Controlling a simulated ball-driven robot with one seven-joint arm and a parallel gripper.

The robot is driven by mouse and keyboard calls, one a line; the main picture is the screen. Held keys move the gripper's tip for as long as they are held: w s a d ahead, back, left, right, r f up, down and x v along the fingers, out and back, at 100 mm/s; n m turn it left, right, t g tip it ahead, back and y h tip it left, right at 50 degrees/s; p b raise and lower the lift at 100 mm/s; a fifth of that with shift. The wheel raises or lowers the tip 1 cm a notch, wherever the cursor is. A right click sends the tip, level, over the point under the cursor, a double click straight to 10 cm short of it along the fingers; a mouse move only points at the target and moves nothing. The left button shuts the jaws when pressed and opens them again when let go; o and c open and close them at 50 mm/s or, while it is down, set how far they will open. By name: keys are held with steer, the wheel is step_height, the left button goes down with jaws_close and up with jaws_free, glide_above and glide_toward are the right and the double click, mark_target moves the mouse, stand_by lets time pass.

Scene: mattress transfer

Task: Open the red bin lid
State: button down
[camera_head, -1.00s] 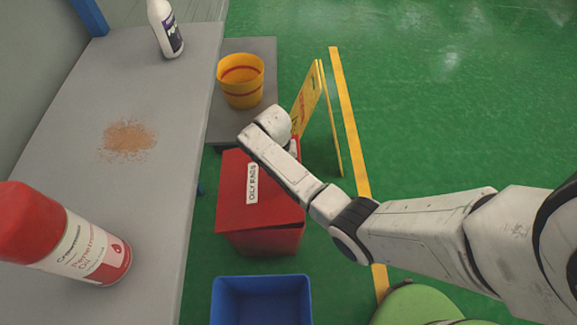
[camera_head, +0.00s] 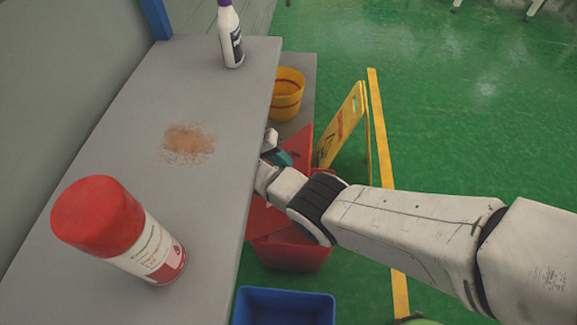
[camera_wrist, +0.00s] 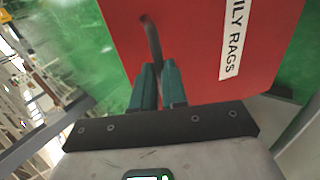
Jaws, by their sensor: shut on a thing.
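The red bin (camera_head: 292,256) stands on the floor beside the table, partly hidden by my arm and the table edge. Its red lid (camera_head: 302,143) looks tilted up, but how far is hard to tell behind my arm. In the wrist view, the lid (camera_wrist: 190,50) fills the upper middle, with a white label (camera_wrist: 232,38) ending in "ILY RAGS". My gripper (camera_head: 279,157) is at the lid. In the wrist view, its teal fingers (camera_wrist: 158,85) are shut on the thin dark lid handle (camera_wrist: 151,40).
The grey table (camera_head: 120,255) on the left holds a red-capped spray can (camera_head: 125,235), a white bottle (camera_head: 231,35) and brown powder (camera_head: 188,142). A blue bin (camera_head: 284,306) is in front, a yellow bucket (camera_head: 287,92) behind. A yellow floor sign (camera_head: 342,125) stands close right.

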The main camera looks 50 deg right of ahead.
steer(key=shift+w+a+g+h+b, duration=0.3)
steer(key=shift+w+a+g+b, duration=0.1)
steer(key=shift+w+a+b, duration=0.05)
steer(key=c, duration=1.2)
jaws_free()
steer(key=shift+r, duration=0.1)
steer(key=shift+o, duration=0.2)
steer(key=shift+s+d, duration=0.1)
steer(key=shift+d, duration=0.05)
